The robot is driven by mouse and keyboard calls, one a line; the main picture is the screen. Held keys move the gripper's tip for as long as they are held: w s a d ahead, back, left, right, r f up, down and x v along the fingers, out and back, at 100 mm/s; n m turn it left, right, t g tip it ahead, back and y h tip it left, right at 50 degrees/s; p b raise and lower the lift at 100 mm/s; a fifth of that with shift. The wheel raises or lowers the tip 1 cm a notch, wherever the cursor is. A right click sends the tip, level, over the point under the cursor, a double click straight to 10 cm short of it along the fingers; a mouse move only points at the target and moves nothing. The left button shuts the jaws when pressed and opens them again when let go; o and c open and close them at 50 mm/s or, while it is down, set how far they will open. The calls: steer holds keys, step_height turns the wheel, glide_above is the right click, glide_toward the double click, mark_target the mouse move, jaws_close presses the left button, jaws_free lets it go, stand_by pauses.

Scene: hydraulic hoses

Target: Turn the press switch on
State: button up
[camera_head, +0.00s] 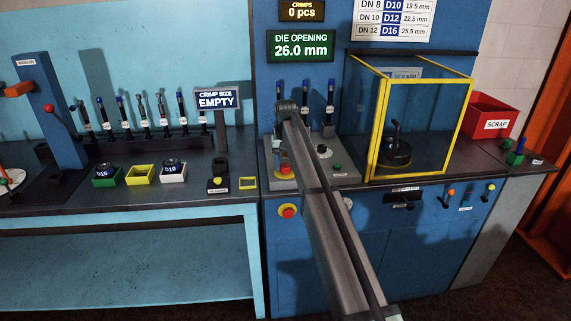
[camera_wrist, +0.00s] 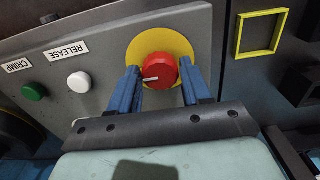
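The press switch is a red round knob (camera_wrist: 152,76) with a white mark on its face, on a yellow disc (camera_wrist: 160,42) in the grey press panel. The white mark lies nearly level in the wrist view. My gripper (camera_wrist: 160,68) has its two blue fingers apart, one on each side of the knob, tips close to its edges. I cannot tell whether they touch it. In the head view the switch (camera_head: 284,170) is at the left of the panel, near the end of my arm.
A white button (camera_wrist: 79,82) labelled RELEASE and a green button (camera_wrist: 34,91) labelled CRIMP sit beside the switch. A red emergency button (camera_head: 288,211) is on the front below. A yellow-framed clear guard (camera_head: 420,125) stands to the right. A display (camera_head: 301,46) reads 26.0 mm.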

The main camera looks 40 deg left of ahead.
mark_target(286, 166)
steer(key=o, duration=0.4)
steer(key=shift+c, duration=0.2)
steer(key=shift+r, duration=0.15)
step_height(286, 166, up, 14)
steer(key=shift+f, duration=0.2)
stand_by(0.5)
